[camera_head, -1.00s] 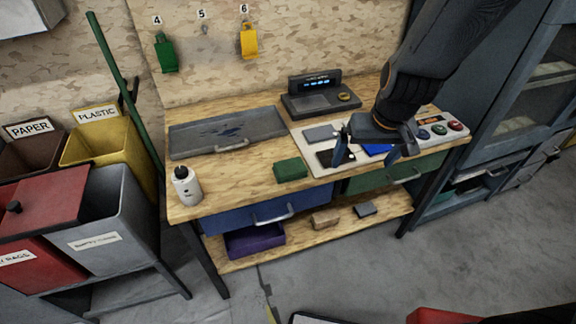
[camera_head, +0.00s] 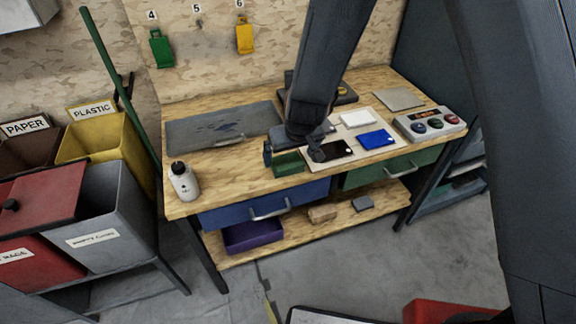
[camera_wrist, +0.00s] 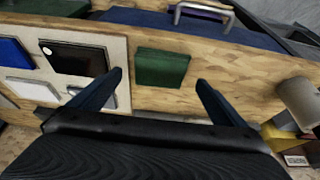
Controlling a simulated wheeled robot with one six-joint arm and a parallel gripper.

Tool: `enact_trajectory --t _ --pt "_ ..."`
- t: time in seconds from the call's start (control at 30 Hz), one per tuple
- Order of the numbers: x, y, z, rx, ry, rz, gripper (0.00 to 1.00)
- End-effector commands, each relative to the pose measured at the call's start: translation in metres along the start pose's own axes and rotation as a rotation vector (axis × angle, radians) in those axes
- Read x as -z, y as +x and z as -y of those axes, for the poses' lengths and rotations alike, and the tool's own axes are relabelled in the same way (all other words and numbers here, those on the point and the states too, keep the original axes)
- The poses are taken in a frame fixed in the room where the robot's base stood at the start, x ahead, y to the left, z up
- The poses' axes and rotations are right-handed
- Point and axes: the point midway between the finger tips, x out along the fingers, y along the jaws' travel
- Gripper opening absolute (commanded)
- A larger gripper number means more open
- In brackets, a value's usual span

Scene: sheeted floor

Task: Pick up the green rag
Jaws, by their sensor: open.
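The green rag (camera_head: 289,164) is a small folded block on the wooden workbench top, near the front edge. In the head view my gripper (camera_head: 293,157) is over it and partly hides it. In the wrist view the green rag (camera_wrist: 161,68) lies ahead of the open fingers and roughly between their lines. My gripper (camera_wrist: 160,84) is open, with nothing between its fingers. I cannot tell the exact height of the fingers above the bench.
A light board (camera_head: 386,150) with a black card (camera_head: 336,150) and a blue card (camera_head: 376,139) lies right of the rag. A white bottle (camera_head: 184,181) stands at the front left. A grey tray (camera_head: 190,134) lies behind. A button box (camera_head: 430,123) sits right.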

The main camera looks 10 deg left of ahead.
Motion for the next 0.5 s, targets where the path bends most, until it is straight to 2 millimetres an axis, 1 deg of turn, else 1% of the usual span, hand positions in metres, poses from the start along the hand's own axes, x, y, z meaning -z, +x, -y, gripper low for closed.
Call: enact_trajectory --t 0.03,0.1,0.2,0.43,0.5 --pt "0.0 0.011 0.0 0.0 -0.002 0.002 0.96" --pt "0.001 0.022 0.0 0.0 -0.001 0.001 0.96" --pt "0.001 0.031 0.0 0.0 -0.002 0.0 0.96" --pt "0.001 0.031 0.001 0.0 -0.001 0.0 0.96" --pt "0.001 0.031 0.001 0.0 -0.001 0.0 0.84"
